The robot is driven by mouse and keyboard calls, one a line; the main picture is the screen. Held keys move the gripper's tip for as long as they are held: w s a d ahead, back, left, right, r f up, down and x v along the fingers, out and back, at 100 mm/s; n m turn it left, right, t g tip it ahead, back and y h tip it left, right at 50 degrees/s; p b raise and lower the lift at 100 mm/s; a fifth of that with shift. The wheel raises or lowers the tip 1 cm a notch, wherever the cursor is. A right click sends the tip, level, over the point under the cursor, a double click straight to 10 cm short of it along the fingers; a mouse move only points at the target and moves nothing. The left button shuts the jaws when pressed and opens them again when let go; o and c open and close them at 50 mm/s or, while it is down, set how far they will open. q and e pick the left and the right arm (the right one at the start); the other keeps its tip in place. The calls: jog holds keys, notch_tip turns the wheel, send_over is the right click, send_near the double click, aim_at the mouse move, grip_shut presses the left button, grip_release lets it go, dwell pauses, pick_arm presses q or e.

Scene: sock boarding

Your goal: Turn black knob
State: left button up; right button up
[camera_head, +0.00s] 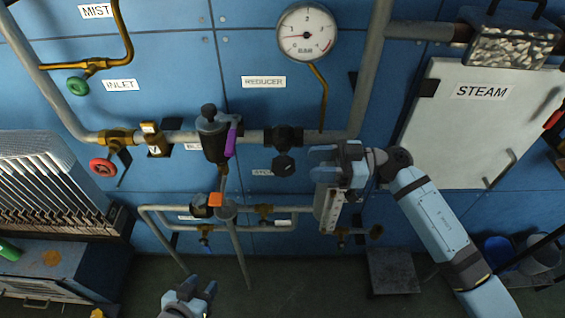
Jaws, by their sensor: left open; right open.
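A black knob (284,165) hangs below a black valve body (284,137) on the horizontal grey pipe, under the REDUCER label. Another black knob (208,111) tops the grey reducer (213,138) to its left. My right gripper (316,161) is open, its fingers pointing left. In the picture it is just right of the lower knob, with a gap between them; their depth difference is hard to tell. My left gripper (201,286) is open and empty at the bottom edge, well below both knobs.
A pressure gauge (307,33) is above. A red handwheel (103,165) and a green handwheel (77,86) are at left. A purple lever (231,141) and an orange part (216,199) are near the reducer. A white STEAM door (475,125) is at right. Lower pipes cross below the knob.

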aim_at(283, 164)
jog(key=a, duration=0.7)
jog(key=shift+a, duration=0.4)
jog(key=shift+c, duration=0.5)
grip_shut()
